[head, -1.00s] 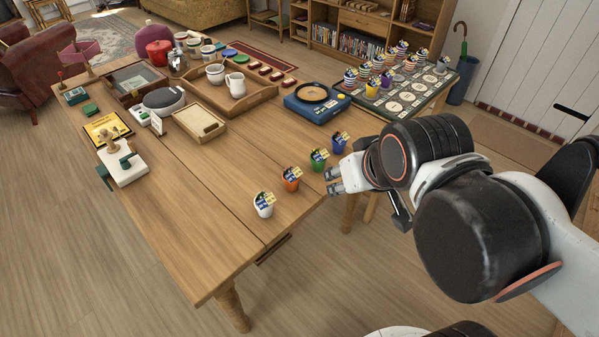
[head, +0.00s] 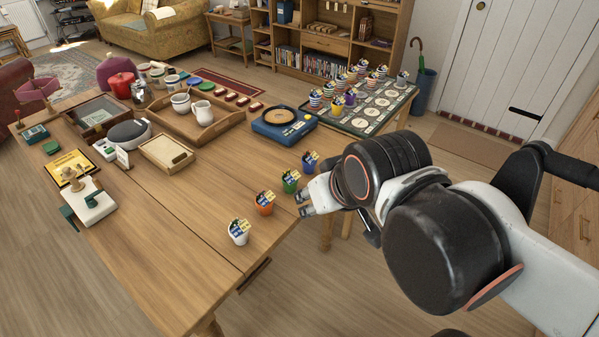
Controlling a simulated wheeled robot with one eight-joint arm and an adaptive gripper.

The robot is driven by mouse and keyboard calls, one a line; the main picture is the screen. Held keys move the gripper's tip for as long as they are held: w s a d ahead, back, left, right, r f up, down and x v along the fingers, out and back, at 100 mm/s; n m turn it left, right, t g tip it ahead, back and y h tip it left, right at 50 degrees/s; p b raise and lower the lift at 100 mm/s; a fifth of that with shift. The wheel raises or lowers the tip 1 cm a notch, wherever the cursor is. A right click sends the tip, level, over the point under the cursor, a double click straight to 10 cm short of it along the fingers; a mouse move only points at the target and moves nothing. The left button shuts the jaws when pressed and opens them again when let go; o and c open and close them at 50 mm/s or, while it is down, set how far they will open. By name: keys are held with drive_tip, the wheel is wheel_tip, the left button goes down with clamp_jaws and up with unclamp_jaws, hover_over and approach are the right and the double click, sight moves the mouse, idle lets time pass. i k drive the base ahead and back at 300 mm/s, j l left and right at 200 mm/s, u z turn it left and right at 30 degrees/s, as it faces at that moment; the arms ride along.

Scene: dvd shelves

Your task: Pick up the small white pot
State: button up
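The small white pot (head: 238,235) stands upright near the table's right edge, with a blue and yellow label or card showing at its top. It is the nearest in a row with an orange pot (head: 264,208), a green pot (head: 290,186) and a blue pot (head: 309,165). My gripper (head: 303,204) is just right of the orange and green pots, by the table's edge. Its two fingers look apart with nothing between them. It touches no pot that I can make out, and the white pot is clear of it, to the lower left.
The wooden table (head: 180,225) is bare left of the pots. Farther back are a blue turntable-like device (head: 283,123), a wooden tray (head: 215,128) with white jugs, and a board (head: 375,115) with several striped cups. A white-based device (head: 88,208) sits at the left edge.

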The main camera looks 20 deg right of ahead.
sight(238, 230)
drive_tip(key=k+j+z, duration=0.2)
drive_tip(key=k+j, duration=0.8)
